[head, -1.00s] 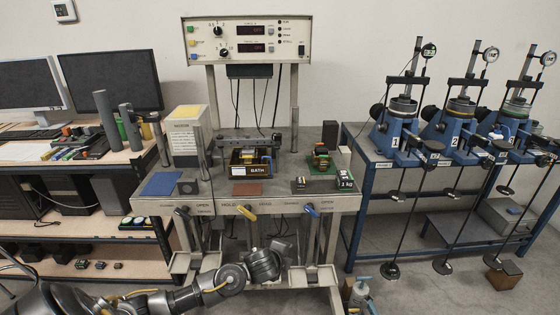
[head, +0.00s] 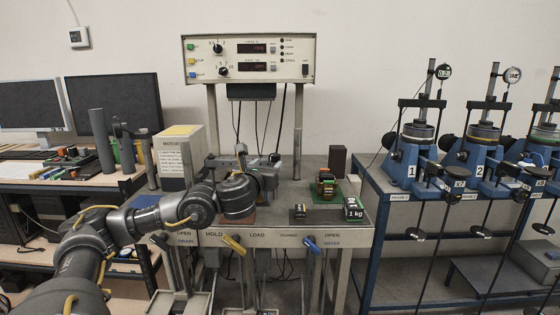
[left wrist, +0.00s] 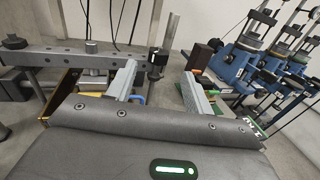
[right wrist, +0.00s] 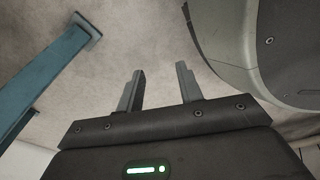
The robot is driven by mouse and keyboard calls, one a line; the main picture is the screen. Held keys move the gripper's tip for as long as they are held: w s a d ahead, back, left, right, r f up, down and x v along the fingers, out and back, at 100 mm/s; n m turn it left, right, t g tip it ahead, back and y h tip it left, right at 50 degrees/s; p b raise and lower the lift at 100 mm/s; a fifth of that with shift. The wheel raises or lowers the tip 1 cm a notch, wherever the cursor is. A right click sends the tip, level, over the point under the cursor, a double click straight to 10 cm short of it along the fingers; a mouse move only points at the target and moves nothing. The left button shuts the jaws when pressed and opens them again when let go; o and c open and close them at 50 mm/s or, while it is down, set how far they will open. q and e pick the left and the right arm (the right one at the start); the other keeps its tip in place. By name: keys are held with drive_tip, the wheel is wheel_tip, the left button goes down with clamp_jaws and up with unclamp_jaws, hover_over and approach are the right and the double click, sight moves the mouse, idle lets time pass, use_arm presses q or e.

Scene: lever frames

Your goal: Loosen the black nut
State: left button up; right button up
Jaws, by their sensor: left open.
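A crossbar (left wrist: 60,59) spans the bench rig in the left wrist view. A black nut (left wrist: 157,58) sits on an upright threaded post at its right end. Another round black knob (left wrist: 15,42) is at the bar's left end. My left gripper (left wrist: 160,74) is open and empty, and the nut appears between its fingertips; I cannot tell whether they touch it. In the head view my left gripper (head: 262,168) is over the bench and its arm hides much of the rig. My right gripper (right wrist: 158,80) is open and empty above the floor in the right wrist view.
A control box (head: 246,58) stands on posts behind the bench. A 1 kg weight (head: 353,209) and a green tray (head: 328,190) are right of the rig. Blue numbered presses (head: 412,150) stand further right. A blue frame leg (right wrist: 45,75) shows in the right wrist view.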

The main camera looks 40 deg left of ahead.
sight(273, 157)
use_arm(q)
drive_tip(key=p+x, duration=0.1)
drive_tip(key=x, duration=0.8)
drive_tip(key=shift+w+a+r+p, duration=0.1)
drive_tip(key=shift+w+a+p, duration=0.1)
drive_tip(key=shift+p, duration=0.1)
drive_tip(key=shift+w+a, duration=0.2)
drive_tip(key=shift+w, duration=0.35)
use_arm(e)
drive_tip(key=s+d, duration=0.1)
drive_tip(key=s+f, duration=0.1)
drive_tip(key=s, duration=0.1)
drive_tip(key=s+d, duration=0.1)
drive_tip(key=s, duration=0.1)
drive_tip(key=shift+d+f, duration=0.15)
drive_tip(key=shift+d, duration=0.15)
use_arm(q)
drive_tip(key=c, duration=1)
use_arm(e)
drive_tip(key=shift+f, duration=0.15)
